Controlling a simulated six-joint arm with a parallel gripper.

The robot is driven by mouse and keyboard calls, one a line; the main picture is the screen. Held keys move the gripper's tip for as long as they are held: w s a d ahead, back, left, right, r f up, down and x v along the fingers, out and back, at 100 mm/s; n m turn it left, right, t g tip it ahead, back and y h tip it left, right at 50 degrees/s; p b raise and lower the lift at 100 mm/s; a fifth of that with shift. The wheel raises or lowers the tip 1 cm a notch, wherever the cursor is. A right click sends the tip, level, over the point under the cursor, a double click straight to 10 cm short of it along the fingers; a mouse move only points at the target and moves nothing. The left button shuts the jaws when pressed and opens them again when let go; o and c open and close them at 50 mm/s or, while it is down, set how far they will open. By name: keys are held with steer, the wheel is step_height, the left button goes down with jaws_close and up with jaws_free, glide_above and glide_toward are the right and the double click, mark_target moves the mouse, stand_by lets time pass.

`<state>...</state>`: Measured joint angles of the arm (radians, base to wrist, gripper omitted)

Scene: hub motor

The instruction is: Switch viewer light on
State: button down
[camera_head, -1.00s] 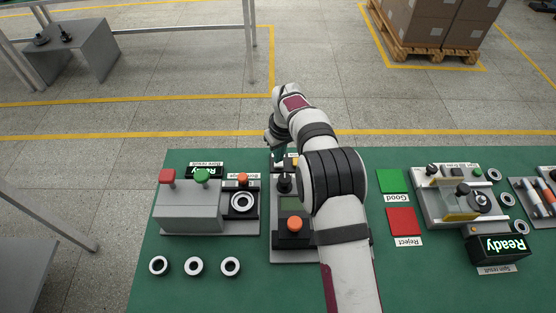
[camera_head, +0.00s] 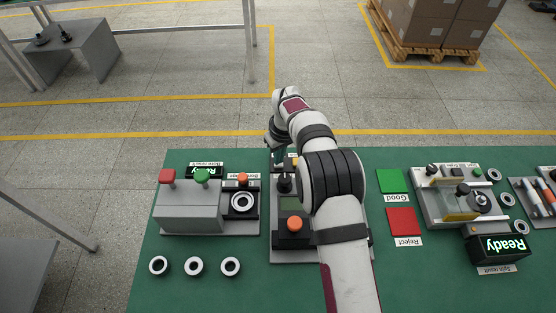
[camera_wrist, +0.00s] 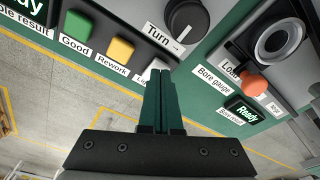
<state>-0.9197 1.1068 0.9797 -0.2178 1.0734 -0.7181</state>
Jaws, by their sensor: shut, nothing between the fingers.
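In the wrist view, my gripper (camera_wrist: 162,76) is shut and empty, its two dark green fingers side by side. The fingertips are over a pale button (camera_wrist: 155,68) with a white label starting "Li", which they partly hide. I cannot tell whether they touch it. The yellow Rework button (camera_wrist: 121,48) and green Good button (camera_wrist: 78,24) are in the same row, to the left. In the head view, my gripper (camera_head: 278,158) is at the back of the middle station (camera_head: 290,255), partly hidden by my arm.
A black knob (camera_wrist: 185,20) labelled "Turn" is close beyond the fingertips. The bore gauge station with an orange knob (camera_wrist: 254,85) is to the right. In the head view, green (camera_head: 392,181) and red (camera_head: 404,221) pads lie right of my arm.

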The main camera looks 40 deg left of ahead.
steer(key=shift+f, duration=0.55)
steer(key=shift+r, duration=3.55)
